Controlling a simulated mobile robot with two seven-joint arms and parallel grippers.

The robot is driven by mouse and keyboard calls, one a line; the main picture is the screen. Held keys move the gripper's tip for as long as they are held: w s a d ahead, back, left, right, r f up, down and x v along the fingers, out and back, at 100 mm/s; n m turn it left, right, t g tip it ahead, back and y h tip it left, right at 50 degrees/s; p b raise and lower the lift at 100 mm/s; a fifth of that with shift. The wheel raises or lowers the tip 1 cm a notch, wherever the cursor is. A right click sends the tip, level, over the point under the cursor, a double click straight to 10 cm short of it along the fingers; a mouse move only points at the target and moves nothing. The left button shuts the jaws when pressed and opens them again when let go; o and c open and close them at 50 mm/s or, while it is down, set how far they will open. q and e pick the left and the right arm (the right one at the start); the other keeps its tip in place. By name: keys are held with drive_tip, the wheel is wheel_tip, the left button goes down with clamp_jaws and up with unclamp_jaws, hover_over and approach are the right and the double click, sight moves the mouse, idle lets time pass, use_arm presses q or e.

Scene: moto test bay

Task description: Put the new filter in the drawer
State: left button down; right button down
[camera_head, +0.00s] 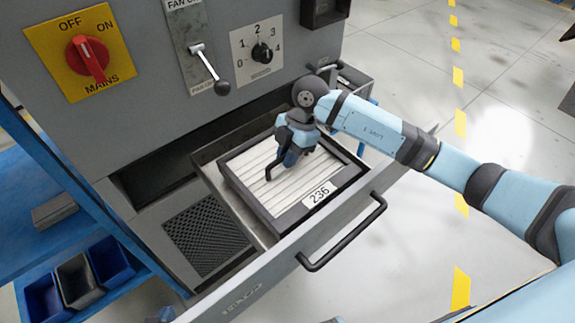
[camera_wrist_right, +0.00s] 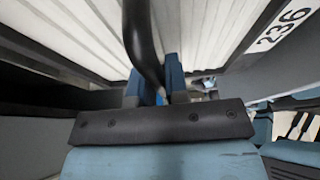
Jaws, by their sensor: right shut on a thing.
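The filter (camera_head: 259,178) is a dark-framed panel with white pleats and a "236" label at its front edge. It is inside the outline of the pulled-out drawer (camera_head: 236,233), with a strip of bare drawer floor at its left. I cannot tell whether it rests fully on the floor. My right gripper (camera_head: 283,160) is over the pleats, shut on the filter's black handle. The right wrist view shows the blue fingers (camera_wrist_right: 160,85) closed around the curved handle (camera_wrist_right: 146,40), with the pleats behind. My left gripper is not in view.
The drawer's front has a black bar handle (camera_head: 345,237). The grey cabinet (camera_head: 140,110) behind carries a red mains knob (camera_head: 88,57), a fan lever (camera_head: 210,70) and a black dial (camera_head: 262,53). A blue rack with small bins (camera_head: 78,280) stands left. Floor at right is clear.

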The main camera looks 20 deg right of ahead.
wheel_tip(320, 180, down, 4)
drive_tip(key=shift+r, duration=0.15)
drive_tip(key=c, duration=1.1)
unclamp_jaws()
drive_tip(key=v, duration=1.2)
drive_tip(key=shift+s, duration=0.1)
